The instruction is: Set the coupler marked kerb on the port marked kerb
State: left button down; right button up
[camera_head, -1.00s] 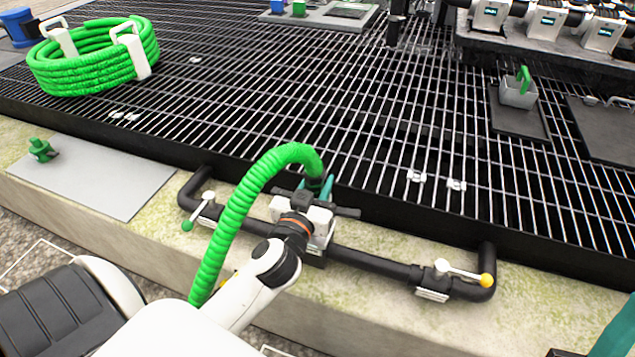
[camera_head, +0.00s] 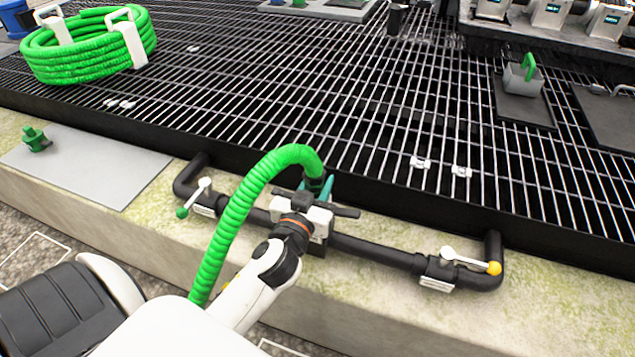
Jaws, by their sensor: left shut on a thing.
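My left gripper (camera_head: 318,190) reaches in from the bottom with its teal fingertips around the end of a green hose (camera_head: 237,212). It is shut on the coupler at that hose end, which is mostly hidden by the white gripper body. The hose arches up from the coupler and falls back over my left arm. The gripper is over the middle of a black pipe (camera_head: 375,250) on the mossy kerb. I cannot tell whether the coupler touches a port; port and coupler marks are not legible. My right gripper is not in view.
The pipe carries a green-tipped valve lever (camera_head: 196,196) and a yellow-tipped one (camera_head: 470,262). A coiled green hose (camera_head: 85,52) and a grey box with a green handle (camera_head: 522,78) stand on the grating. A green fitting (camera_head: 36,139) stands on a grey plate (camera_head: 95,172).

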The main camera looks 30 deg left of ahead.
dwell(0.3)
pick_arm(q)
jog(key=c, duration=1)
grip_release()
jog(key=shift+o, duration=0.2)
jog(key=shift+f, duration=0.15)
jog(key=v, duration=1.2)
